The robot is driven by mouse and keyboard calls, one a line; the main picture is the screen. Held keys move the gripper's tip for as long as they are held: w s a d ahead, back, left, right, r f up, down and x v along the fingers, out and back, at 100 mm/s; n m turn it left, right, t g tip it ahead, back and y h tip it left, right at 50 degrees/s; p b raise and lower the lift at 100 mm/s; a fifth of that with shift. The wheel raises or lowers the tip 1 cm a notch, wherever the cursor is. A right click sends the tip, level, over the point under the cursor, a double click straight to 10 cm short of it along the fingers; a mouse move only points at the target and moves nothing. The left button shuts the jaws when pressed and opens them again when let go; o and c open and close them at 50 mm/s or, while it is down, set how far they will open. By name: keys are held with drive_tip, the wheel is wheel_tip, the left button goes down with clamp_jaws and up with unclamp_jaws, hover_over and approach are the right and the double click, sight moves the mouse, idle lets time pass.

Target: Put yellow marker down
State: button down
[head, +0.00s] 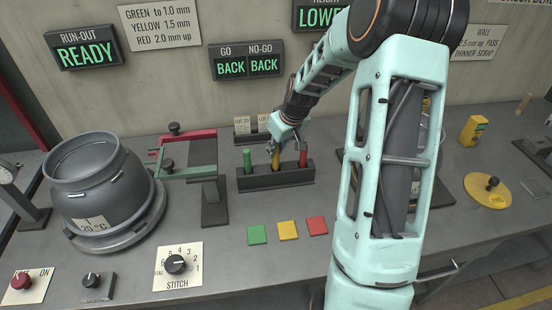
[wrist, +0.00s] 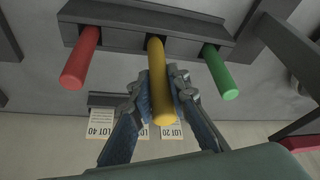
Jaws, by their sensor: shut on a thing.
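The yellow marker (wrist: 158,85) stands between the red marker (wrist: 82,57) and the green marker (wrist: 219,72) at the dark marker rack (wrist: 129,29). My gripper (wrist: 160,92) is shut on the yellow marker from both sides. In the head view the rack (head: 276,180) is at mid-bench, with the green marker (head: 248,161) at its left and the red marker (head: 303,155) at its right. There my gripper (head: 274,148) is over the rack's middle and partly hides the yellow marker (head: 275,159). The marker's lower end appears to be in the middle slot; its seating depth cannot be told.
Green (head: 257,235), yellow (head: 288,230) and red (head: 317,226) square tiles lie in front of the rack. A grey vessel (head: 97,180) stands at the left, with a stitch dial (head: 176,264) in front. My arm covers the right middle of the bench.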

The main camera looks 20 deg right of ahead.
sight(278, 154)
drive_tip(key=shift+f, duration=1.75)
drive_tip(key=shift+f, duration=0.2)
drive_tip(key=c, duration=1.8)
unclamp_jaws()
drive_tip(key=shift+r, duration=0.1)
drive_tip(key=shift+c, duration=0.2)
drive_tip(key=shift+r, duration=0.1)
drive_tip(key=v, duration=1.2)
